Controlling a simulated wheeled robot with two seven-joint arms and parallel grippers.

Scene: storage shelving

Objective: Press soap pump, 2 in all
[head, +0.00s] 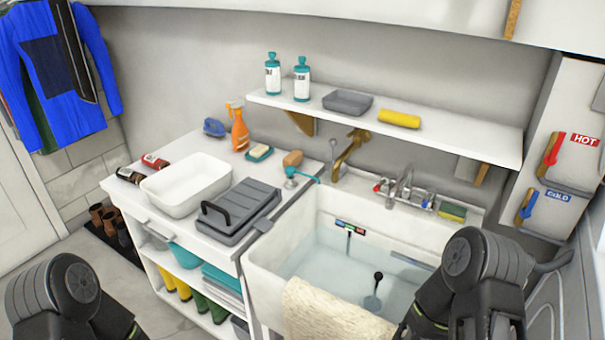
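Two white bottles with teal pump tops stand upright, side by side, at the left end of the white wall shelf (455,138). They are the left soap bottle (272,78) and the right soap bottle (301,84). Both have dark printed labels, too small to read. Part of my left arm shows at the bottom left and part of my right arm at the bottom right. Neither gripper shows in the head view. Both visible arm parts are well apart from the bottles.
Below the shelf is a white sink (262,280) with water, a faucet (405,190) and a towel (325,310) over its front. The counter left of it holds a white basin (187,185), a grey lidded tray (240,208) and an orange spray bottle (239,130). A grey dish (347,102) and yellow roll (399,119) share the shelf.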

